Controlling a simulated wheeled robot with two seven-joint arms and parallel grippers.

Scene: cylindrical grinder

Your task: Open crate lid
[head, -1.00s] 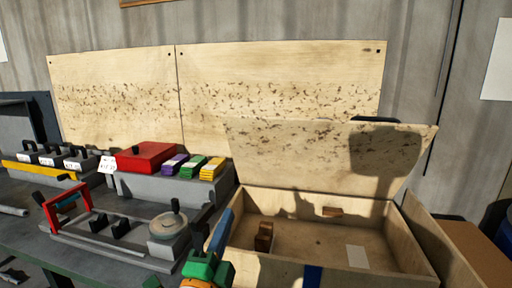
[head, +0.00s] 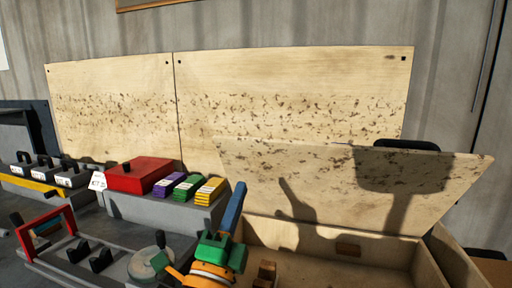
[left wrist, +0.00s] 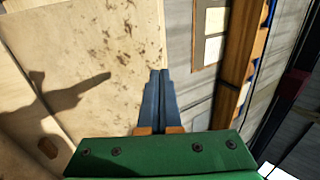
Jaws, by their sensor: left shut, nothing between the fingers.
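The wooden crate (head: 300,262) stands at the lower right in the head view. Its lid (head: 340,180) is raised and leans back, with the inside of the crate in sight. A small brown wooden block (head: 265,274) is inside. My left gripper (head: 239,187) has blue fingers, shut and empty, pointing up in front of the crate's left side. In the left wrist view the shut fingers (left wrist: 158,75) point past the edge of the pale lid (left wrist: 100,45). I cannot tell whether they touch it. My right gripper is not in view.
A grey stand with a red box (head: 142,176) and several coloured blocks (head: 188,188) stands left of the crate. A red-handled fixture (head: 45,230) is at the lower left. A speckled wooden board (head: 290,95) stands behind the lid.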

